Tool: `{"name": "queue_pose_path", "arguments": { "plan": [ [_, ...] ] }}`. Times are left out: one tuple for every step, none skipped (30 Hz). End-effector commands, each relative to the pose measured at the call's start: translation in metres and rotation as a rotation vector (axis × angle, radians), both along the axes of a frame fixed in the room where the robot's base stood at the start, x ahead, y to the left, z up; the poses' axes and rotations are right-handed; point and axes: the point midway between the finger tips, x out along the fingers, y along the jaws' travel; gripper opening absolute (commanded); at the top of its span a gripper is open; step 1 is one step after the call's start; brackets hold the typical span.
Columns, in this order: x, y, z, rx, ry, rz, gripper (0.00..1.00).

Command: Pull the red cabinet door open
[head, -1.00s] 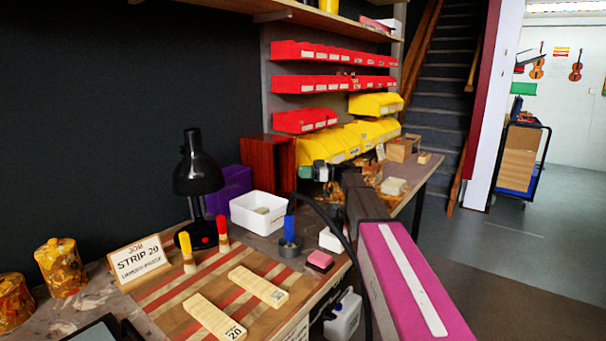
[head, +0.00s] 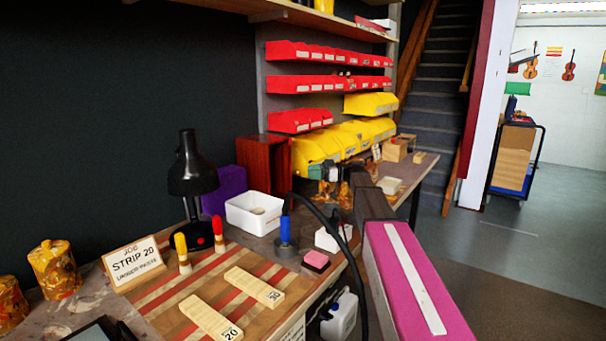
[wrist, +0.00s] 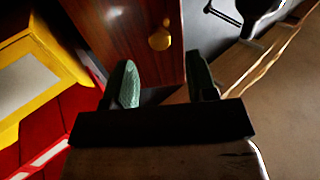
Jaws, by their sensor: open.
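The red-brown wooden cabinet (head: 264,160) stands at the back of the bench, left of the yellow bins. In the wrist view its glossy door (wrist: 125,35) fills the upper middle, with a round brass knob (wrist: 160,39) near the door's right part. My gripper (wrist: 162,72) is open, with one green fingertip on each side below the knob in the picture. The knob lies beyond the fingertips, and nothing is between the fingers. In the head view my gripper (head: 322,172) is small, right of the cabinet. I cannot tell whether the door is ajar.
Yellow bins (head: 345,142) stand close beside the cabinet; a yellow bin also shows in the wrist view (wrist: 30,75). A white tub (head: 252,212), a purple box (head: 226,186) and a black lamp (head: 192,180) crowd the bench in front. A wooden box (head: 395,150) sits farther right.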

Motion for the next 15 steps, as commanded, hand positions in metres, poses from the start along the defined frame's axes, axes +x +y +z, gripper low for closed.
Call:
{"name": "queue_pose_path", "arguments": {
  "plan": [
    [0.001, -0.01, 0.0, 0.0, 0.0, -0.002, 0.52],
    [0.001, -0.016, 0.0, 0.0, 0.0, -0.002, 0.52],
    [0.001, -0.023, 0.0, 0.0, 0.0, -0.001, 0.52],
    [0.001, -0.028, 0.0, 0.0, 0.0, -0.001, 0.52],
    [0.001, -0.032, 0.0, 0.0, 0.0, -0.002, 0.52],
    [0.001, -0.037, 0.0, 0.0, 0.0, -0.001, 0.52],
    [0.001, -0.04, 0.0, 0.0, 0.0, -0.001, 0.52],
    [0.001, -0.043, 0.0, 0.0, 0.0, 0.0, 0.52],
    [0.001, -0.046, 0.0, 0.0, 0.0, 0.0, 0.52],
    [0.001, -0.048, 0.0, 0.0, 0.0, 0.0, 0.52],
    [0.001, -0.05, 0.0, 0.0, 0.0, 0.0, 0.52],
    [0.0, -0.052, 0.0, 0.0, 0.0, 0.0, 0.52],
    [0.0, -0.053, 0.0, 0.0, 0.0, 0.0, 0.52],
    [0.0, -0.053, 0.0, 0.0, 0.0, 0.0, 0.52],
    [0.0, -0.053, 0.0, 0.0, 0.0, 0.0, 0.52]
  ]
}}
